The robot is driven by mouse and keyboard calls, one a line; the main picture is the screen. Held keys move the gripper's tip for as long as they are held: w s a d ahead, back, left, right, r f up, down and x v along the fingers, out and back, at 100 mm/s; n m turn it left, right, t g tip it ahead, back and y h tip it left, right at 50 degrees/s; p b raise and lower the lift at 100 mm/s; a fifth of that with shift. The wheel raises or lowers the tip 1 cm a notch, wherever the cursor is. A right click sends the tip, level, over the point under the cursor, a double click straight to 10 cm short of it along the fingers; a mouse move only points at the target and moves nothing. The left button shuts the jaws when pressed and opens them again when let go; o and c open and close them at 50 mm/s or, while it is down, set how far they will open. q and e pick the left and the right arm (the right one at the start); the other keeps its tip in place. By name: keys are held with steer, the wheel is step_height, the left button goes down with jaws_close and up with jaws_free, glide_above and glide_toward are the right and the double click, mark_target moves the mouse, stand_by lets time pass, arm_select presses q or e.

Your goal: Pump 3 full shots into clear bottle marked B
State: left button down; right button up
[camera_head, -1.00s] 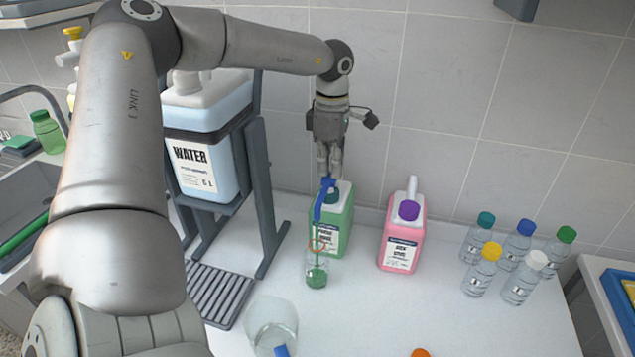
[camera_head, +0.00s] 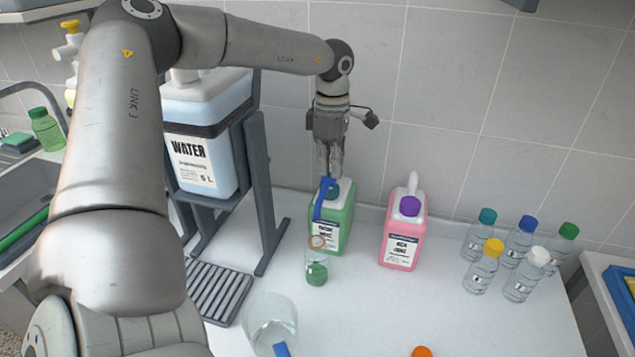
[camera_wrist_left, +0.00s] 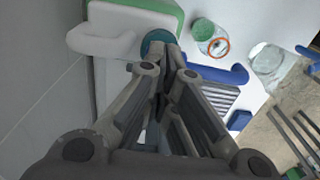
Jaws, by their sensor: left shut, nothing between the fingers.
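A green jug (camera_head: 343,228) with a blue pump head (camera_head: 324,198) stands near the back wall. My left gripper (camera_head: 329,174) is shut and empty, pointing down with its fingertips at the top of the pump. In the left wrist view the shut fingers (camera_wrist_left: 165,70) are over the teal pump collar, and the blue spout (camera_wrist_left: 222,75) sticks out beside them. A clear bottle (camera_head: 317,256) with an orange ring at its mouth stands in front of the jug below the spout. Green liquid lies in its bottom. I cannot read a B on it. My right gripper is not in view.
A pink jug (camera_head: 402,245) with a purple cap stands to the right. Several capped clear bottles (camera_head: 482,268) stand farther right. A water container (camera_head: 207,150) sits on a dark stand at left. A clear beaker (camera_head: 270,320) and an orange cap (camera_head: 422,352) are near the front.

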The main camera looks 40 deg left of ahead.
arm_select(q)
steer(key=shift+r+p, duration=1.2)
steer(key=shift+r, duration=1.1)
steer(key=shift+f, duration=0.2)
steer(key=shift+f+b, duration=2.2)
steer(key=shift+f, duration=0.35)
steer(key=shift+r+p, duration=1.65)
steer(key=shift+r, duration=1.05)
steer(key=shift+r, duration=0.1)
steer(key=shift+r+p, duration=2.05)
steer(key=shift+r, duration=0.9)
